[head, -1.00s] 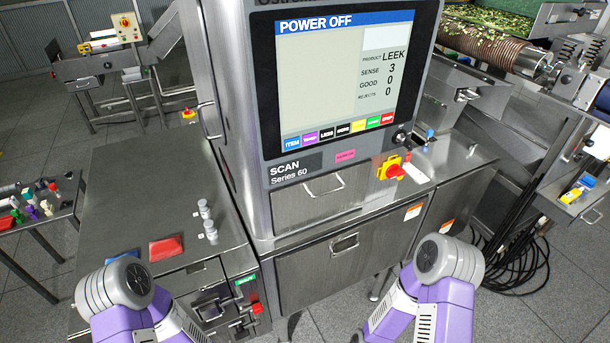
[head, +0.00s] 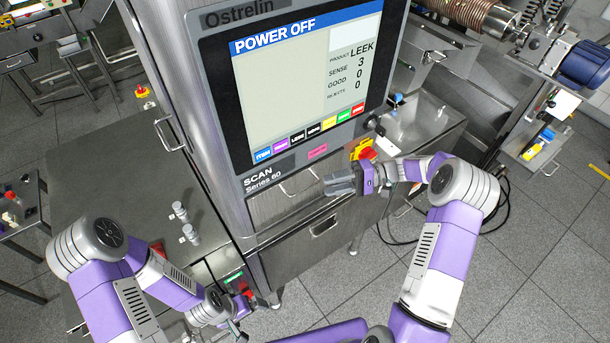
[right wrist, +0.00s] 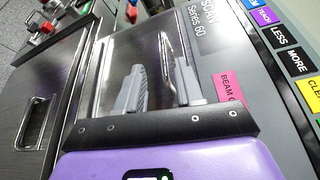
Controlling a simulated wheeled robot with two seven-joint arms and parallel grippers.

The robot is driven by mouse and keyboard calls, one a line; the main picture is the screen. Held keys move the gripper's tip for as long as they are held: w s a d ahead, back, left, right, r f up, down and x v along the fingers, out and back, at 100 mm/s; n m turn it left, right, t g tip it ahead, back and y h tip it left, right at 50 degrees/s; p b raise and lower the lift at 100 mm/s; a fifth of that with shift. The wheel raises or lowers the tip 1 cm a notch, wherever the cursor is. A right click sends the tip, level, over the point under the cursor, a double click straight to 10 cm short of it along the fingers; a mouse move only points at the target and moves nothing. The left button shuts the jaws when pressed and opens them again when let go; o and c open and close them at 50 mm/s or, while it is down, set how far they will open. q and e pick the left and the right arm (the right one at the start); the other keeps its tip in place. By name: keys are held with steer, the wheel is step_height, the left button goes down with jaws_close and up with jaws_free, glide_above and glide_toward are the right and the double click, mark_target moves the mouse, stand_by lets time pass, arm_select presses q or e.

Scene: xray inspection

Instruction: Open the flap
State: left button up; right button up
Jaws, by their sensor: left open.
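The flap (head: 272,207) is a metal panel below the SCAN Series 60 label, with a thin wire handle; it looks shut. In the right wrist view the flap (right wrist: 122,50) lies ahead of my fingers, and its wire handle (right wrist: 166,60) shows between them. My right gripper (head: 340,182) is open in front of the flap's right part; its spread fingers also show in the right wrist view (right wrist: 160,88). Whether they touch the handle cannot be told. My left gripper (head: 236,328) is low at the bottom edge, partly hidden, away from the flap.
The scanner screen (head: 300,90) reads POWER OFF. A red and yellow switch (head: 363,150) sits just above my right gripper. A lower door (head: 300,255) with a recessed handle is below the flap.

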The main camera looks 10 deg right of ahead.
mark_target(307, 187)
steer(key=a, duration=0.2)
steer(key=a+p, duration=0.1)
steer(key=a, duration=0.3)
steer(key=shift+w+a, duration=0.25)
steer(key=shift+w, duration=0.1)
steer(key=shift+w+a+f+p, duration=0.2)
steer(key=shift+a+p, duration=0.1)
steer(key=shift+a, duration=0.15)
arm_select(q)
steer(key=shift+w+r, duration=0.35)
steer(key=shift+r, duration=0.5)
arm_select(e)
steer(key=shift+s, duration=0.1)
jaws_close()
